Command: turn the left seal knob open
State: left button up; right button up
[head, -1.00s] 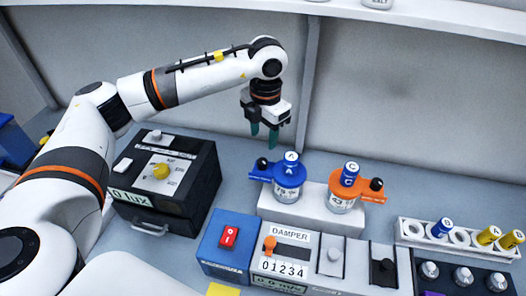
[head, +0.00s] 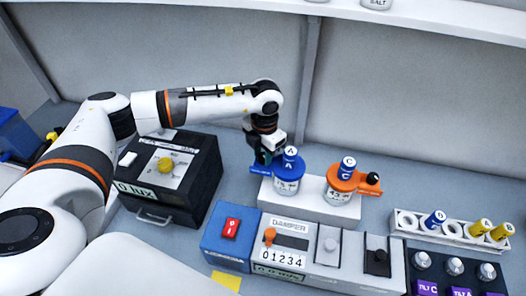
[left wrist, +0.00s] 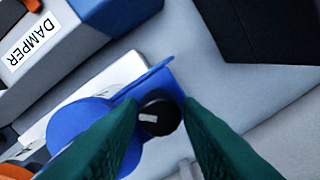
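The left seal is a blue cap (head: 288,176) on a clear jar, with a blue side arm (head: 262,170) to its left. Its black knob (left wrist: 158,113) with a pale mark shows in the left wrist view; my gripper hides it in the head view. My left gripper (head: 264,155) is low over the side arm. In the left wrist view its green fingers (left wrist: 160,105) are open, one on each side of the knob; I cannot tell whether they touch it. The right seal is an orange cap (head: 346,180) with a black knob (head: 373,178). My right gripper is not in view.
Both jars stand on a white block (head: 310,207). In front are a blue switch box (head: 229,240) and the DAMPER panel (head: 283,245). A black instrument box (head: 190,180) stands left, a vial rack (head: 455,228) right. The wall is behind.

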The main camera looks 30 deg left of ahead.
pick_arm(q)
jog(key=c, duration=0.5)
jog(key=shift+f+m+b, duration=0.15)
jog(key=shift+m+b, duration=0.35)
jog(key=shift+b, duration=0.4)
jog(key=shift+c, duration=0.2)
jog(key=m+b, duration=1.2)
jog(key=b, duration=0.2)
jog(key=m+b, duration=0.2)
jog(key=m, duration=0.1)
jog(key=shift+h, duration=0.3)
jog(key=shift+a+r+m+b, duration=0.1)
jog(key=shift+r+m+b, duration=0.2)
jog(key=shift+m+b, duration=0.5)
jog(key=shift+m, duration=0.3)
jog(key=o, duration=1)
